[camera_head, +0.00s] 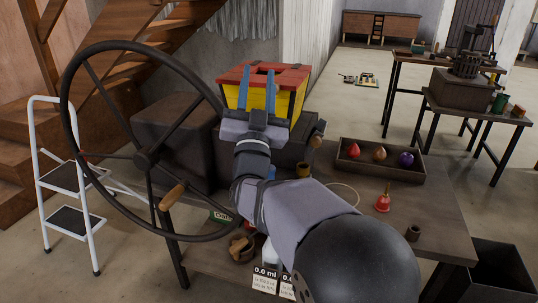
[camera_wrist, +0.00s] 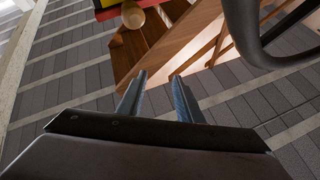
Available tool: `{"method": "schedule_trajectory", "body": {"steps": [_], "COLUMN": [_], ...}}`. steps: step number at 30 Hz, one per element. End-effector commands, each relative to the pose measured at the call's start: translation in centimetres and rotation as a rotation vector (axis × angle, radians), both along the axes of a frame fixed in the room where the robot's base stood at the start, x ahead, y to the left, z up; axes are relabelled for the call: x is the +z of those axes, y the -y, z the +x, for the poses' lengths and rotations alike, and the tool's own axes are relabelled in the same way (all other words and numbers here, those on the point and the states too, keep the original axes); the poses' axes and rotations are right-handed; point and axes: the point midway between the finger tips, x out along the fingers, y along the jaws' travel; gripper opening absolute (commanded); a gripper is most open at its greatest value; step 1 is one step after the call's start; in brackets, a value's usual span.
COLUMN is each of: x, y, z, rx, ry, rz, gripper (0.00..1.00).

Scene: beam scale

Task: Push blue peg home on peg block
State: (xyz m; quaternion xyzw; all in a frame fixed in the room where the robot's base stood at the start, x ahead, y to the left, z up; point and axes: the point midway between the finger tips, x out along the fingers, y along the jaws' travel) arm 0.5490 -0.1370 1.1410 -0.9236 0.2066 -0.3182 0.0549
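My gripper (camera_head: 257,78) is raised, its two blue-grey fingers apart, in front of a yellow box with a red top (camera_head: 293,98). In the wrist view my gripper (camera_wrist: 158,77) is open with nothing between its fingers. I cannot pick out the blue peg or the peg block for certain. A small blue patch (camera_head: 271,172) shows beside my arm, mostly hidden, and I cannot tell what it is. My arm covers the middle of the table. In the wrist view a red and yellow edge and a round tan piece (camera_wrist: 133,15) show at the top.
A large dark handwheel (camera_head: 147,157) stands at the left. A tray (camera_head: 349,169) with red, tan and purple pieces lies right of my arm on the table (camera_head: 440,222).

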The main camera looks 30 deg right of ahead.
Motion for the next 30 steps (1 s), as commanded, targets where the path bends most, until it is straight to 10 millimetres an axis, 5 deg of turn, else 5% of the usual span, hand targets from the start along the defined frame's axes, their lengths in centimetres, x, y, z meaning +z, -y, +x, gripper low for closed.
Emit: {"method": "schedule_trajectory", "body": {"steps": [6,12,18,30], "x": [-14.7,-22.2,-24.1,-23.6], "y": [1.0,-0.7,-1.1,-0.3], "z": [-3.4,-5.3,-6.0,-5.1], "rx": [-0.188,-0.201,-0.207,-0.213], "ry": [-0.403,-0.599,-0.652,-0.657], "rz": [0.096,0.104,0.102,0.1], "gripper": [0.33,0.33,0.33,0.33]}}
